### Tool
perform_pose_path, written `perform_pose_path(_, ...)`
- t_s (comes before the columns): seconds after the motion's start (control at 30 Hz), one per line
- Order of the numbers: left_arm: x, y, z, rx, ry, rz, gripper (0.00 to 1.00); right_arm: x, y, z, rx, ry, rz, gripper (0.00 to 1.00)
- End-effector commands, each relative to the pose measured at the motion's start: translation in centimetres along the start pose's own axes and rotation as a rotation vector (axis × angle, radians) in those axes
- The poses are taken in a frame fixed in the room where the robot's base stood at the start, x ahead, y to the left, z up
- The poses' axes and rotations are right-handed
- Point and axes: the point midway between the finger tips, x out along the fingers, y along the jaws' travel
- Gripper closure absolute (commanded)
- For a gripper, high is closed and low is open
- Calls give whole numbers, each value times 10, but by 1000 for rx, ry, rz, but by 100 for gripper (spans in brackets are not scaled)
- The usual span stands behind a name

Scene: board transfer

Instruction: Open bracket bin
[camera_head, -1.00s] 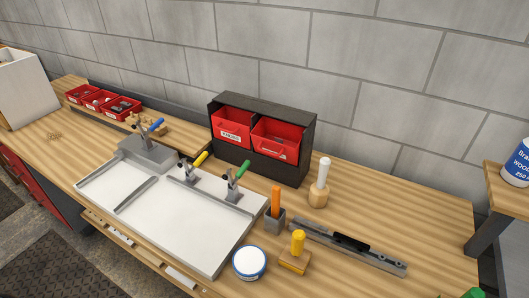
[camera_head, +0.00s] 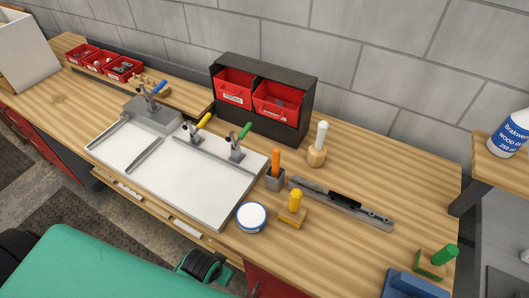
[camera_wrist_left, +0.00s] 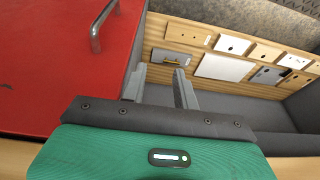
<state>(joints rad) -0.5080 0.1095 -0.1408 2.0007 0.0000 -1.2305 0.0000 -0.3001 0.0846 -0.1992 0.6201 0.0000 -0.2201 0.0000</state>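A dark two-slot cabinet (camera_head: 262,67) stands at the back of the bench against the wall. It holds a left red bin (camera_head: 233,87) and a right red bin (camera_head: 277,102), each with a white label too small to read. I cannot tell which is the bracket bin; some grey parts show in the right one. My left gripper (camera_wrist_left: 160,85) shows in the left wrist view, its two grey fingers apart with nothing between them. It is beside a red drawer front (camera_wrist_left: 50,60) with a metal handle. My right gripper is out of view.
A white board tray (camera_head: 190,185) with clamps covers the bench's left half. My green arm is low at left.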

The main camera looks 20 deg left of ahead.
Motion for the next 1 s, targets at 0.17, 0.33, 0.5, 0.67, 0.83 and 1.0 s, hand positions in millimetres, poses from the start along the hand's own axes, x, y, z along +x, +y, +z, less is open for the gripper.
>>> perform_pose_path(0.17, -82, -3, -19, -4, 27, -4, 70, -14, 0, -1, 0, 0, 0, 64)
perform_pose_path(0.33, -139, -5, -27, -15, 51, -6, 70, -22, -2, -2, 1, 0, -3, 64)
perform_pose_path(0.5, -179, -10, -63, -164, 159, 20, 70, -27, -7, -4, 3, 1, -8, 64)
perform_pose_path(0.67, -179, -16, -109, -368, 283, 81, 70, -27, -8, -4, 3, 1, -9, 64)
perform_pose_path(0.83, -180, -26, -170, -634, 434, 197, 70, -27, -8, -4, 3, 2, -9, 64)
perform_pose_path(1.0, -194, -44, -248, -974, 606, 405, 70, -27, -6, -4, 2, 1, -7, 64)
